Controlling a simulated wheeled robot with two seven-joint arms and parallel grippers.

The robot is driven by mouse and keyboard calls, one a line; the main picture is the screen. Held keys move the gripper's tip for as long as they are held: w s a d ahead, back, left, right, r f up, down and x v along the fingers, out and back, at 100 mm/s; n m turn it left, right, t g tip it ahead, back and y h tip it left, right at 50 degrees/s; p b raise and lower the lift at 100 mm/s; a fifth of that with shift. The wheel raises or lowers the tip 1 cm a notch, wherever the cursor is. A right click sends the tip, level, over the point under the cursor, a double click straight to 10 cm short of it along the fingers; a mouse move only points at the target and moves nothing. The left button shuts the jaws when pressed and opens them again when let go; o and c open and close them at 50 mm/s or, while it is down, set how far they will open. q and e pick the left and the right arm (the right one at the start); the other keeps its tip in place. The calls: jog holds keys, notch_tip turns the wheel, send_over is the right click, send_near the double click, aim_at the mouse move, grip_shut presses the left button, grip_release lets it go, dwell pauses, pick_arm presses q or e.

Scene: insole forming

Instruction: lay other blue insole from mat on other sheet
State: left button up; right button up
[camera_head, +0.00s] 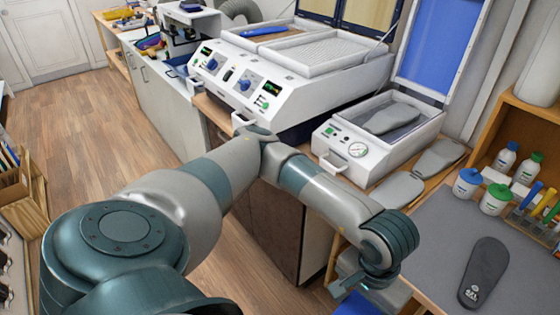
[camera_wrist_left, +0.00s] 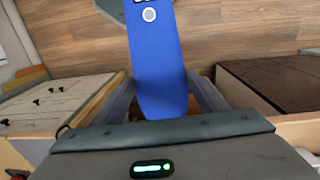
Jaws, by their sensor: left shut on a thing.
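A blue insole (camera_wrist_left: 158,70) is held between the fingers of my left gripper (camera_wrist_left: 162,98), with the floor beyond it in the wrist view. In the head view only a blue piece of it (camera_head: 358,305) shows at the bottom edge, under my left wrist. The white heating machine has an open lid and two trays. One blue insole (camera_head: 262,31) lies on the far left tray. The near right tray's sheet (camera_head: 320,53) looks bare. The grey mat (camera_head: 425,245) carries a dark grey insole (camera_head: 484,272). My right gripper is not in view.
A smaller white press (camera_head: 345,140) with a gauge stands open, with a grey insole form inside. Grey forms (camera_head: 395,190) lie beside it. Bottles (camera_head: 467,182) and a marker rack stand at the mat's back right. My left arm crosses before the cabinet.

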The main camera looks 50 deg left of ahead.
aim_at(354, 300)
pick_arm(q)
jog(key=a+f, duration=0.1)
jog(key=f, duration=0.1)
jog(key=w+f+b, duration=0.1)
jog(key=f, duration=0.1)
jog(key=w+a+f+b, duration=0.1)
jog(key=f, duration=0.1)
jog(key=shift+w+a+f, duration=0.1)
jog(key=shift+a+f, duration=0.1)
jog(key=shift+a, duration=0.15)
jog(key=w+a+f+b, duration=0.1)
jog(key=a+f+b, duration=0.1)
jog(key=f, duration=0.3)
jog(key=shift+w+a, duration=0.3)
jog(key=shift+a, duration=0.55)
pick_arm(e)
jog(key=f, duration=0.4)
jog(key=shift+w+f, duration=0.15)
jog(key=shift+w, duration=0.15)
